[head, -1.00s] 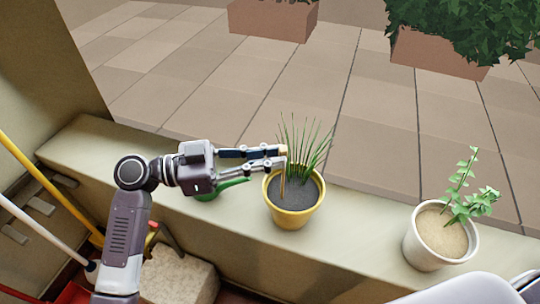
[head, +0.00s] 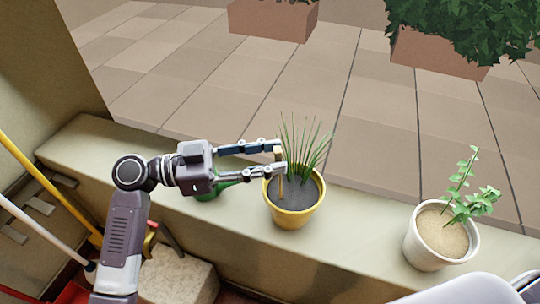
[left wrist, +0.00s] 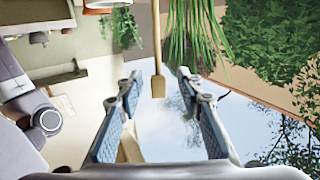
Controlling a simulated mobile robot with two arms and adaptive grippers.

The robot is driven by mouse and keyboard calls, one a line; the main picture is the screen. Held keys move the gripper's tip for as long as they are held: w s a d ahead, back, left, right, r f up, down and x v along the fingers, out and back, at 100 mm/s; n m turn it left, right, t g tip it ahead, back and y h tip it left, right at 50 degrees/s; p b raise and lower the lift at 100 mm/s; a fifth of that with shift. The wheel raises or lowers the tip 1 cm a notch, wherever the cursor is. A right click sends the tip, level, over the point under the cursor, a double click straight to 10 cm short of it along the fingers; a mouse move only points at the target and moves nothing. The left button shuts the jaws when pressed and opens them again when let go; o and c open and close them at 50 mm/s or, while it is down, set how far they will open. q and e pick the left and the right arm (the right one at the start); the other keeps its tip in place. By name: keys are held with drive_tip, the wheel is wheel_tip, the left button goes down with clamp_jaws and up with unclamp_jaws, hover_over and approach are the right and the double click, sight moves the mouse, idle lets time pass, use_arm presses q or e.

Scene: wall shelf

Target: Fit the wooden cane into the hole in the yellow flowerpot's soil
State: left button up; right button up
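The yellow flowerpot (head: 294,218) stands on the ledge, with dark soil and a tuft of long green leaves. The thin wooden cane (head: 281,188) stands nearly upright at the left part of the soil. Its lower end meets the soil there; the hole itself cannot be made out. My left gripper (head: 273,159) is open at the cane's upper end, with its fingers spread and apart from it. In the left wrist view the cane (left wrist: 157,50) shows beyond and between the two parted fingertips. My right gripper is not in view.
A white pot (head: 420,247) with a leafy plant stands further right on the pale ledge (head: 345,235). A green object (head: 212,192) lies partly hidden under my left gripper. Yellow and white poles (head: 45,190) and a rough block (head: 180,278) are at lower left.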

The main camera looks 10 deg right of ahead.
use_arm(q)
drive_tip(key=a, duration=0.7)
drive_tip(key=shift+w+a, duration=0.3)
drive_tip(key=shift+a, duration=0.1)
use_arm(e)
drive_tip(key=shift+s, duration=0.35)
use_arm(q)
drive_tip(key=shift+d, duration=0.15)
drive_tip(key=d, duration=0.7)
drive_tip(key=shift+s+d, duration=0.3)
drive_tip(key=shift+d, duration=0.1)
drive_tip(key=shift+a, duration=0.15)
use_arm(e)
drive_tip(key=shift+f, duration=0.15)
